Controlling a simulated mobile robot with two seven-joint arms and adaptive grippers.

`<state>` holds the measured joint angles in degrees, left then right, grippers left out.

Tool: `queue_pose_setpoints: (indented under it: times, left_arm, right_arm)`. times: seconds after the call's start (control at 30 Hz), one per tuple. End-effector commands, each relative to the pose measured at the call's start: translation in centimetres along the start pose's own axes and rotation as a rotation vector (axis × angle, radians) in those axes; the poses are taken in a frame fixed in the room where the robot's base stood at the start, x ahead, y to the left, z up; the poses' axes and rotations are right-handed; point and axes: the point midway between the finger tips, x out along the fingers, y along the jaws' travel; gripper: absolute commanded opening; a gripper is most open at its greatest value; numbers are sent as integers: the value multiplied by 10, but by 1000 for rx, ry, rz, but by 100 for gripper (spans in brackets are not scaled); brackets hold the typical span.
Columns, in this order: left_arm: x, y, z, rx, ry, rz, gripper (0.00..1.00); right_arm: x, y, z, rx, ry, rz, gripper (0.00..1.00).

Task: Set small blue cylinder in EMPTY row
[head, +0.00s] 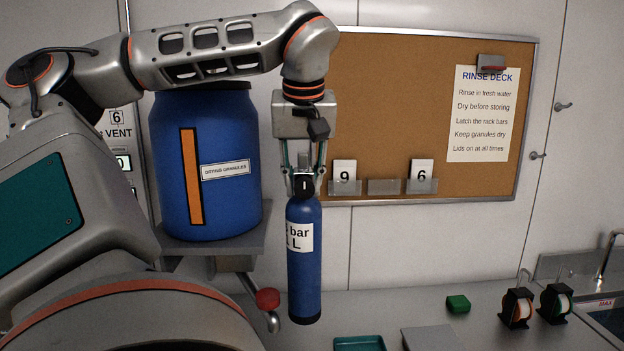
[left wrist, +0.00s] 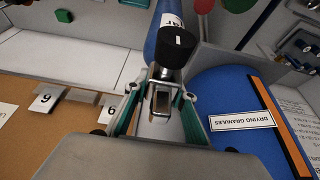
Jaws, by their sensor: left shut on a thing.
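A small blue cylinder (head: 304,270) with a white label, partly reading "bar" and "L", hangs upright under my left gripper (head: 304,178). The gripper points down and is shut on the valve at its top. In the left wrist view, the fingers (left wrist: 160,100) are around the metal valve, and the blue body (left wrist: 153,45) shows behind a black knob (left wrist: 177,41). The cylinder's base appears clear of the counter, though the exact gap is hard to tell. No row marked EMPTY shows in either view. My right gripper is not in view.
A large blue drying granules drum (head: 225,205) stands on a shelf left of the cylinder. The counter (head: 410,310) holds a green block (head: 458,304), a teal tray (head: 360,344) and two tape rolls (head: 517,308). A corkboard (head: 400,110) hangs behind; a sink is far right.

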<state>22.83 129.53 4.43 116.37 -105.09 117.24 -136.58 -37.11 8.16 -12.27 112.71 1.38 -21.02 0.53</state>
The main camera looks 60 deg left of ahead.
Motion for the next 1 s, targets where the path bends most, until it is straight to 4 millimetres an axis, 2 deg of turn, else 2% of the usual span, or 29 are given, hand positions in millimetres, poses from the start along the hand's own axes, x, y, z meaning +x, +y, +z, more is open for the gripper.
queue_pose_setpoints:
  times: [0.5,0.63,1.0]
  left_arm:
    - [89,1,36,-1,3,8,0]
    - [104,1,42,-3,5,7,0]
    - [128,1,52,-3,5,7,0]
  right_arm:
    - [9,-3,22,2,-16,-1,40]
    - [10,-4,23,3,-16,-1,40]
    - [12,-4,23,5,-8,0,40]
